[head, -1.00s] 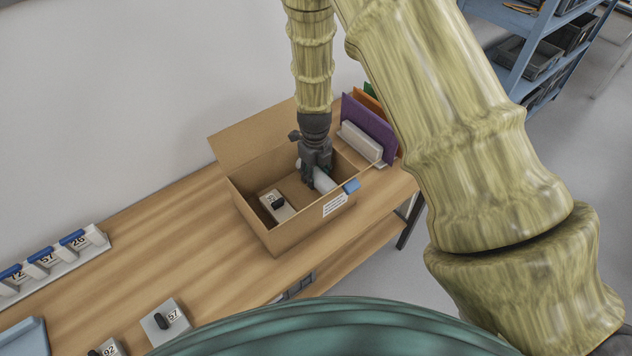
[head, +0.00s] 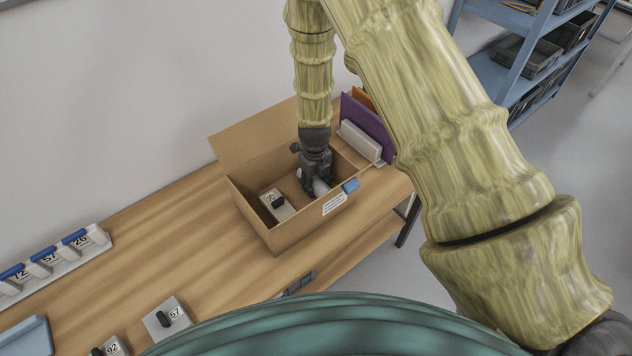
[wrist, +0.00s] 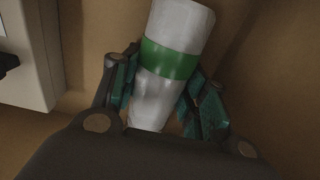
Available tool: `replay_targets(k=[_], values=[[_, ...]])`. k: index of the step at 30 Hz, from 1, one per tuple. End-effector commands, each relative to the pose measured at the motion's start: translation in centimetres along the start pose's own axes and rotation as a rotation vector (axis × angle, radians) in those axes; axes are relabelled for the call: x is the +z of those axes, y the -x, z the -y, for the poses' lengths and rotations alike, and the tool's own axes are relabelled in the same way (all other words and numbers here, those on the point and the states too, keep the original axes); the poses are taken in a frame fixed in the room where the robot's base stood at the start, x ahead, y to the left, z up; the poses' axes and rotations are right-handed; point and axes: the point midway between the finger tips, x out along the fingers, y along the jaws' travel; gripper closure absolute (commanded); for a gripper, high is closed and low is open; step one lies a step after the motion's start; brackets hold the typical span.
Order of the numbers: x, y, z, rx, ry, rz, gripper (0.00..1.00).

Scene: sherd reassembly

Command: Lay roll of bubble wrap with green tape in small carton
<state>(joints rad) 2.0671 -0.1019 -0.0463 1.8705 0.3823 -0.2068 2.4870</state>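The roll of bubble wrap (wrist: 179,22) is whitish, with a green tape band (wrist: 169,59) around it. In the wrist view it lies between the two finger pads of my gripper (wrist: 165,92), which appear to touch it on both sides. In the head view my gripper (head: 316,184) reaches down inside the open brown carton (head: 284,238), and only a pale bit of the roll (head: 320,187) shows below the fingers. The carton has a raised back flap and a white label on its front. Whether the roll touches the carton floor is hidden.
A white block with a black knob (head: 277,205) sits inside the carton at the left. Upright coloured folders in a white holder (head: 361,142) stand just behind right. Numbered blocks (head: 168,319) and a blue-topped rack (head: 48,265) are on the wooden table (head: 170,240).

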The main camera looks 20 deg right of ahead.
Motion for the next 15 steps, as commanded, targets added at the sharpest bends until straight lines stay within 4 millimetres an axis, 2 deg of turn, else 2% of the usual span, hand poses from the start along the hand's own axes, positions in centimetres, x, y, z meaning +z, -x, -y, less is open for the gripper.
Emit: replay_targets(k=[1,3,15], values=[[0.01,0.05,0.01,0.000,0.000,0.000,0.44],[0.01,0.05,0.01,0.000,0.000,0.000,0.37],[0.05,0.51,0.02,-0.001,0.001,0.001,0.37]])
